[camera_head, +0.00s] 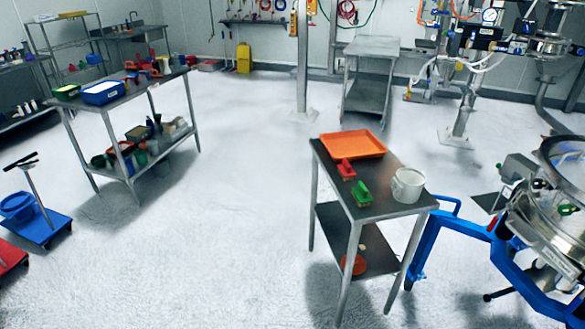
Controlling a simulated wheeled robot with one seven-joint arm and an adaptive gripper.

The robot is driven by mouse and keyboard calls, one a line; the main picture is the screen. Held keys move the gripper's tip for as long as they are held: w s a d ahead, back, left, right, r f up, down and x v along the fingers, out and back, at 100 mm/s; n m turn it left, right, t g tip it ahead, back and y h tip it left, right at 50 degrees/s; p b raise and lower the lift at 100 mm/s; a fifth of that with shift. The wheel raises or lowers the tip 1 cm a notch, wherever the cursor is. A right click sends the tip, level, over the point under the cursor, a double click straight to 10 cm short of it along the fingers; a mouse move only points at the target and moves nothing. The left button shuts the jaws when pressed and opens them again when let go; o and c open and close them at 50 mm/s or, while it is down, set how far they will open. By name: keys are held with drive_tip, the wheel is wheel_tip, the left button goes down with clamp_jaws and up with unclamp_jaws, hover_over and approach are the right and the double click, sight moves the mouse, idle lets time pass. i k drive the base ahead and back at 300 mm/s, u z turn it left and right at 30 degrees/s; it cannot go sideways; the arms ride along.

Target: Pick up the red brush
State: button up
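A small red brush (346,169) lies on the top of a steel table (393,205) right of the middle of the view. It is just in front of an orange tray (353,144). A green brush (361,193) lies nearer on the same table top, apart from the red one. My gripper is not in view, and nothing touches the red brush.
A white bucket (407,185) stands on the same table, at its right side. A blue-framed machine (520,255) is close at the right. Another work table (117,100) with trays is at the left. The pale floor (235,190) between is clear.

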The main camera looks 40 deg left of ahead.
sight(346, 171)
drive_tip(key=u, duration=1.2)
drive_tip(key=i, duration=0.1)
drive_tip(key=z, duration=0.05)
